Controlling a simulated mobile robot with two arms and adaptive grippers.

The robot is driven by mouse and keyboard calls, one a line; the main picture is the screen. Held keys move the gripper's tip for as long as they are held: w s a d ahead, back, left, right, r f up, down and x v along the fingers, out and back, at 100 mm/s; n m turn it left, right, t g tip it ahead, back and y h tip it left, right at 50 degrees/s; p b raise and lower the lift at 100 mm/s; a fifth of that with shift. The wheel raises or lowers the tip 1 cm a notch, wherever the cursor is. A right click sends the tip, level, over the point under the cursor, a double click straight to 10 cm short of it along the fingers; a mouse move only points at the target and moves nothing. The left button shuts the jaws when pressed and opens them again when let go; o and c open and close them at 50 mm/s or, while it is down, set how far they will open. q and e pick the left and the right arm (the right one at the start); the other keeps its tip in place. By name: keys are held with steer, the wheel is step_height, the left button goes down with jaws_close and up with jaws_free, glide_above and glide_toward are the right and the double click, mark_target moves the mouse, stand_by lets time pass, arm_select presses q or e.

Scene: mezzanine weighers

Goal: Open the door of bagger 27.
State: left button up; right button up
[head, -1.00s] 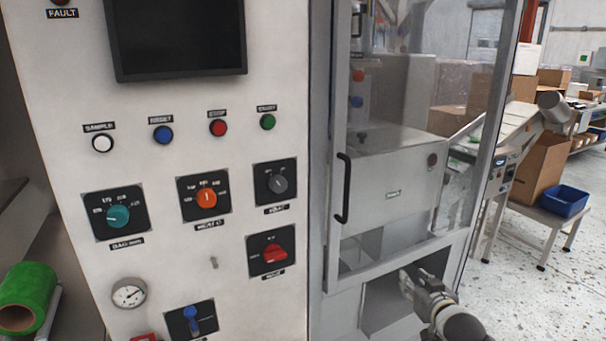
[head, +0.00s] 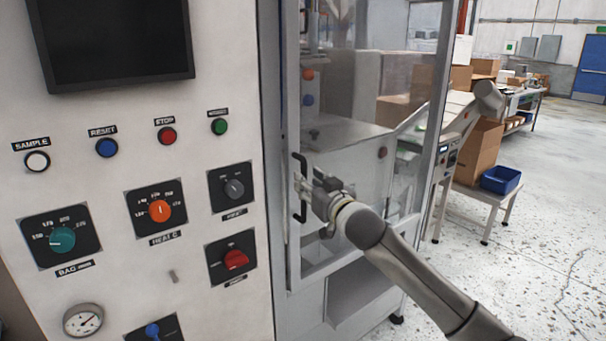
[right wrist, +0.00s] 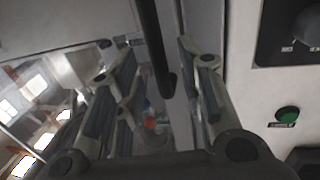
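The bagger's clear door (head: 372,88), in a grey frame, looks shut in the head view. A black vertical bar handle (head: 303,166) is on its left side. My right gripper (head: 306,187) is at the handle's middle, hiding part of it. In the right wrist view, the handle (right wrist: 152,45) shows between the spread fingers of the right gripper (right wrist: 158,75), with gaps to both sides. The right gripper is open. No bagger number is readable. My left gripper is in neither view.
The control panel (head: 110,185), with buttons, knobs and a dark screen (head: 110,40), stands just left of the door. A small table (head: 485,194) with a blue bin (head: 500,180) stands to the right. The speckled floor (head: 545,230) there is open.

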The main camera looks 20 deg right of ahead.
steer(key=w, duration=0.3)
steer(key=shift+w+a, duration=0.25)
jaws_close()
